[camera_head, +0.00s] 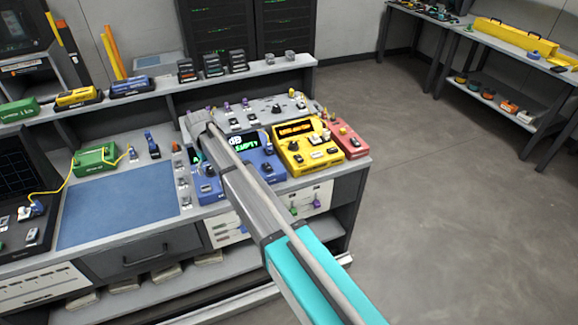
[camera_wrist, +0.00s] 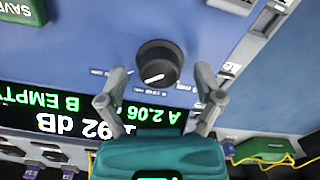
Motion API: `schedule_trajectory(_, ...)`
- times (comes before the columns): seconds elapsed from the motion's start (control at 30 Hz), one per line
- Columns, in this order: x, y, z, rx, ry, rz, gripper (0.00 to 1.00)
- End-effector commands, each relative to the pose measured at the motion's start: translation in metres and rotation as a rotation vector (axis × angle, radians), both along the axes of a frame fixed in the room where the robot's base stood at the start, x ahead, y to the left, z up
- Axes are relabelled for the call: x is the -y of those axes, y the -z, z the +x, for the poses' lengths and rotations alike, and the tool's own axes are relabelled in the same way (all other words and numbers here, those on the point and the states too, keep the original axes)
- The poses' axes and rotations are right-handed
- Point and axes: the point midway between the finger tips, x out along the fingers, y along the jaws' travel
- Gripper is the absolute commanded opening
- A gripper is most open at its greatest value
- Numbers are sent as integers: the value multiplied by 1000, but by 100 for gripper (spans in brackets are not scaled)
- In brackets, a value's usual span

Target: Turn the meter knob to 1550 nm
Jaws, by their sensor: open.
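The meter (camera_head: 268,167) is a blue box on the bench in the head view, partly hidden by my arm. In the wrist view its blue panel (camera_wrist: 85,40) appears upside down, with a lit display (camera_wrist: 70,112) showing green and white characters. The black round knob (camera_wrist: 158,57) has a white pointer mark slanting across its face, toward the lower left in the picture. Small labels around it are too blurred to read surely. My gripper (camera_wrist: 160,73) is open, with one fingertip on each side of the knob. I see gaps between fingers and knob; the depth is unclear.
A yellow instrument (camera_head: 307,157) and a red one (camera_head: 345,140) stand right of the meter. A green button (camera_wrist: 22,10) sits at the panel's corner. A blue mat (camera_head: 120,212) and a green device (camera_head: 95,160) with yellow fibre lie to the left.

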Motion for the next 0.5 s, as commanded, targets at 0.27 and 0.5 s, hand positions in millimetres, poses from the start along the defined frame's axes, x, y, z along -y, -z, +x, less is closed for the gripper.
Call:
schedule_trajectory(0.27,0,0,0,0,-171,0,85)
schedule_trajectory(0.5,0,0,0,0,-333,0,85)
